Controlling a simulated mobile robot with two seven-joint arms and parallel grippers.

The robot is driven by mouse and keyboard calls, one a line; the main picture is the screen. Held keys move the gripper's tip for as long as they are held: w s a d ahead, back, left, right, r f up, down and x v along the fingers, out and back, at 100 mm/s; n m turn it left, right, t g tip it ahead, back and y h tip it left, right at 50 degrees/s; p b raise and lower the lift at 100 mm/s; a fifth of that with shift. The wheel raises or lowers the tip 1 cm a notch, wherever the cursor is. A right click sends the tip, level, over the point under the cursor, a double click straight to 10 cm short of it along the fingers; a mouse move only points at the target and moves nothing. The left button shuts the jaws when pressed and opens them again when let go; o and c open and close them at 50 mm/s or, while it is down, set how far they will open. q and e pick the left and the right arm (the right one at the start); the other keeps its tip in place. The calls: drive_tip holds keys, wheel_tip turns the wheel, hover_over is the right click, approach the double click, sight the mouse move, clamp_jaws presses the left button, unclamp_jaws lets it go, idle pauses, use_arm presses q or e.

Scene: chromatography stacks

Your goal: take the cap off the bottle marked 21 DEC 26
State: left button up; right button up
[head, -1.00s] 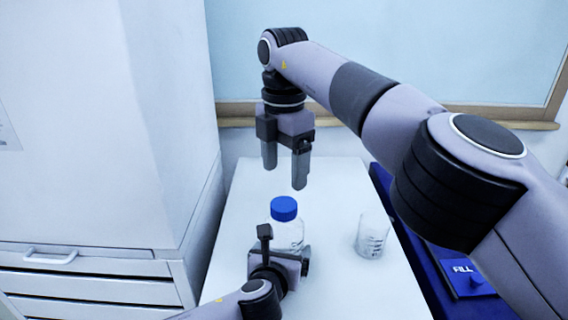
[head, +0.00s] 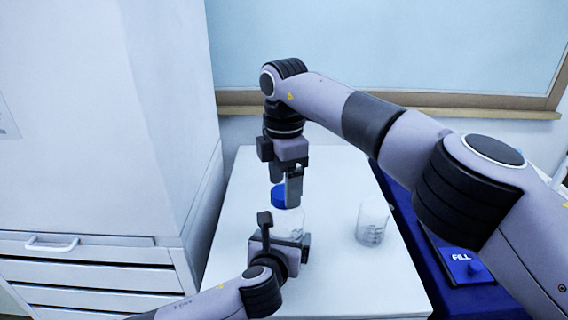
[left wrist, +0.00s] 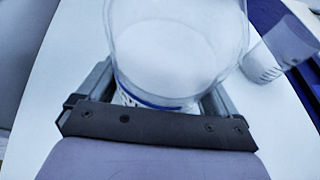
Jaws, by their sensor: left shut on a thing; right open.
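A clear bottle (head: 291,222) with a blue cap (head: 283,197) stands on the white table. No date on it can be read in these views. My left gripper (head: 279,236) is shut on the bottle's body from the front; in the left wrist view the clear bottle (left wrist: 175,45) sits between its fingers. My right gripper (head: 286,188) points down from above with its fingers at the cap. It is open, one finger in front of the cap, and partly hides it. Whether the fingers touch the cap cannot be told.
A clear beaker (head: 372,223) with dark markings stands on the white table (head: 350,285) to the right. A white cabinet with drawers (head: 95,275) stands at left. The table's front right is clear.

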drive_tip(key=shift+f, duration=0.8)
